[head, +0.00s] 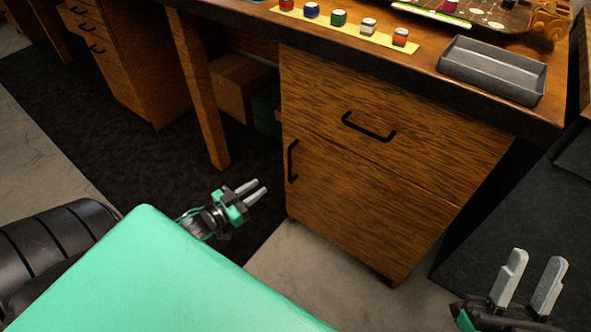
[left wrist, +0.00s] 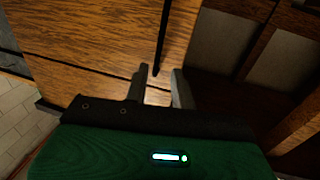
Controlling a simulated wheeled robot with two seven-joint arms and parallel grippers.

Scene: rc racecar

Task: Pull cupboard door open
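The wooden cupboard door (head: 365,215) is shut, below a drawer. Its black vertical handle (head: 292,160) is near the door's left edge. My left gripper (head: 256,187) is open and empty, to the left of the door and a little lower than the handle, apart from it. In the left wrist view, a dark upright bar that looks like the handle (left wrist: 163,38) shows beyond the gap between the fingertips (left wrist: 161,78). My right gripper (head: 531,275) is open and empty at the lower right, to the right of the cupboard.
The drawer (head: 400,115) above the door is shut and has its own black handle (head: 368,127). A grey tray (head: 491,70) and several small paint jars stand on the desk top. A table leg (head: 205,100) and cardboard box (head: 240,85) are to the left. The floor before the door is clear.

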